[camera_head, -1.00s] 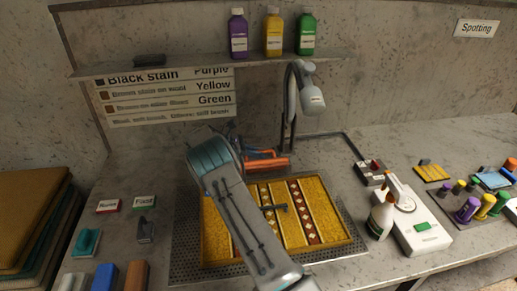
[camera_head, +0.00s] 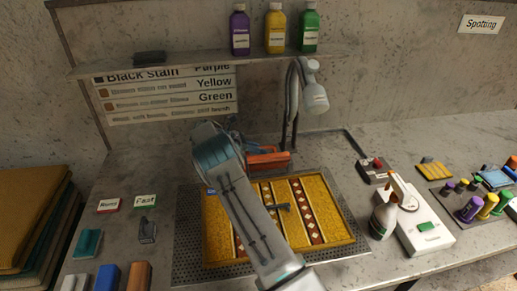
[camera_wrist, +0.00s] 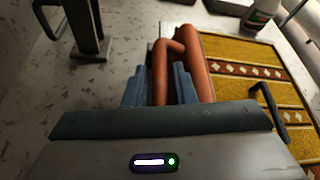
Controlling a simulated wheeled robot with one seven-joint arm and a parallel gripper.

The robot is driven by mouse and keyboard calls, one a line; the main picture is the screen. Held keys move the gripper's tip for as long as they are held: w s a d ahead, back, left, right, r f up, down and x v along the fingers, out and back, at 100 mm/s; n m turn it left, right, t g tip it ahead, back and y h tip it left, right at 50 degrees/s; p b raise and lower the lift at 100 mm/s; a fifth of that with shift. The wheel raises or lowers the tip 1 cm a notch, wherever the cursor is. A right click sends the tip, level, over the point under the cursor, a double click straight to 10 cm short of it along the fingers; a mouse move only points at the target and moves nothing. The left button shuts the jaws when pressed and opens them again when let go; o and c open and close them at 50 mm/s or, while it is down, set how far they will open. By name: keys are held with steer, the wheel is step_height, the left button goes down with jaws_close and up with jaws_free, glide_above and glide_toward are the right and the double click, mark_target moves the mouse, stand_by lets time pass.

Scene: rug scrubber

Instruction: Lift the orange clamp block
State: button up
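The orange clamp block (camera_head: 268,161) lies at the back edge of the yellow patterned rug, partly hidden by my arm in the head view. In the wrist view the clamp block (camera_wrist: 201,65) shows a thick bar and a thinner looped handle bar. My gripper (camera_wrist: 160,88) has its two blue fingers on either side of the thinner bar, with a narrow gap visible beside it. The fingers look apart, and I cannot see firm contact. In the head view the gripper is mostly hidden behind my arm.
The rug (camera_head: 330,215) lies on a perforated tray with a small dark handle (camera_head: 280,207) on it. A grey post with a lamp-like head (camera_head: 314,90) stands behind the clamp block.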

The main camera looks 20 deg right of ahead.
steer(key=shift+a, duration=0.1)
steer(key=b+v, duration=0.2)
steer(key=v, duration=0.9)
steer(key=shift+a+b, duration=0.3)
steer(key=shift+a, duration=0.1)
steer(key=shift+w+r, duration=0.15)
steer(key=s+d+r+m+y, duration=0.4)
steer(key=d+r, duration=0.1)
steer(key=r, duration=0.3)
steer(key=s+d+r+m+t+y, duration=0.1)
steer(key=s+r+m+y, duration=0.15)
steer(key=s, duration=0.35)
steer(key=s+r+m+t+y, duration=0.1)
steer(key=s+r+m, duration=0.1)
steer(key=s+r, duration=0.25)
steer(key=s+a+f+m+t+y, duration=0.1)
steer(key=s+m, duration=0.2)
steer(key=s, duration=0.6)
steer(key=s+a+f+m+t+y, duration=0.2)
steer(key=s+m, duration=0.1)
steer(key=s, duration=0.7)
steer(key=s+a+f+m+t+y, duration=0.1)
steer(key=s+m, duration=0.3)
steer(key=s, duration=0.5)
steer(key=shift+s+a+f+t+y, duration=0.2)
steer(key=shift+a+f+t+y, duration=0.15)
steer(key=shift+a+y, duration=0.4)
